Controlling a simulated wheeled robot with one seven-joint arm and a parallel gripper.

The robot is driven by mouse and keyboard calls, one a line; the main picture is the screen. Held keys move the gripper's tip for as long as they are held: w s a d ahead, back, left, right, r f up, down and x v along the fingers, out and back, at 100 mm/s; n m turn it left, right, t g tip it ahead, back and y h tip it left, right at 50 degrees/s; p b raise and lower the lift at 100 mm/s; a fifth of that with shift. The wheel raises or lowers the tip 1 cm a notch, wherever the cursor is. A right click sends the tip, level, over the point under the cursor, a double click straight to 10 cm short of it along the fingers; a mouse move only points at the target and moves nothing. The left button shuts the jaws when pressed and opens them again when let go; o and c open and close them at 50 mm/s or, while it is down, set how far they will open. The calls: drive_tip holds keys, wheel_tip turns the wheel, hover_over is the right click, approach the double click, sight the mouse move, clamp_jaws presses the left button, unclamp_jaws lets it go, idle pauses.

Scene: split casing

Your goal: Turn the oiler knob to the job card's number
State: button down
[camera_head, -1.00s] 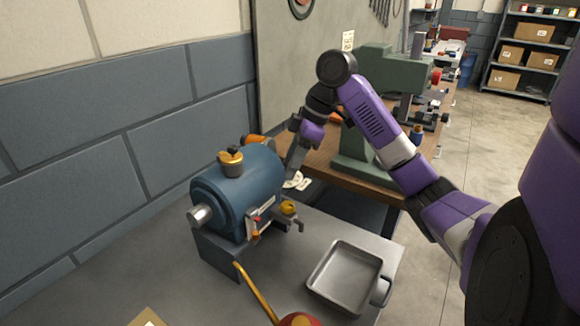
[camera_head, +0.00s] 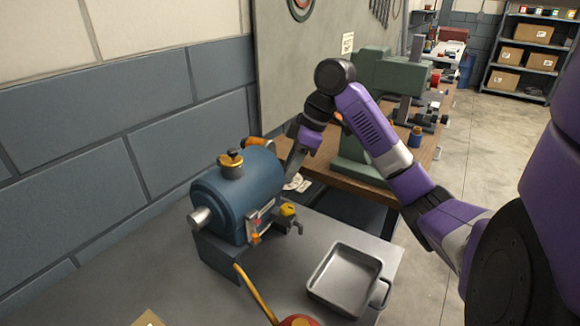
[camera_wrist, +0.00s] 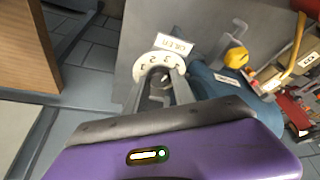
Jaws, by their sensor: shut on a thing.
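The oiler dial (camera_wrist: 151,64) is a pale ring with dark numbers and a white label (camera_wrist: 173,43) reading OILER beside it. In the head view the dial (camera_head: 291,184) is a small white patch beyond the blue casing. My gripper (camera_wrist: 160,80) reaches down to the dial, its fingers shut on the grey knob (camera_wrist: 158,76) at the ring's middle. The fingers hide much of the knob and part of the ring; I cannot read its setting. In the head view my gripper (camera_head: 291,168) is beside the casing's far end. A white card (camera_head: 347,42) hangs on the board, too small to read.
The blue casing (camera_head: 225,196) with a brass cap stands left of my gripper. A yellow-handled tap (camera_head: 288,210) sticks out of its front. A grey tray (camera_head: 346,277) lies on the bench. A green machine (camera_head: 375,75) stands on the wooden table behind my arm.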

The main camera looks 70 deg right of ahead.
drive_tip(key=m+p, duration=0.2)
drive_tip(key=m+h+p, duration=0.1)
drive_tip(key=p, duration=0.1)
drive_tip(key=m+h+p, duration=0.1)
drive_tip(key=m+p, duration=0.1)
drive_tip(key=shift+a+r+m, duration=0.3)
drive_tip(key=shift+a, duration=0.05)
drive_tip(key=m+p, duration=0.1)
drive_tip(key=m+h+p, duration=0.1)
drive_tip(key=m+p, duration=0.1)
drive_tip(key=shift+a+f+m, duration=0.1)
drive_tip(key=shift+f+m, duration=0.05)
drive_tip(key=shift+m, duration=0.15)
drive_tip(key=shift+f+m+h+p, duration=0.1)
drive_tip(key=shift+m+h+p, duration=0.3)
drive_tip(key=shift+m, duration=0.1)
drive_tip(key=shift+f+g, duration=0.1)
drive_tip(key=shift+g, duration=0.2)
drive_tip(key=c, duration=1.3)
unclamp_jaws()
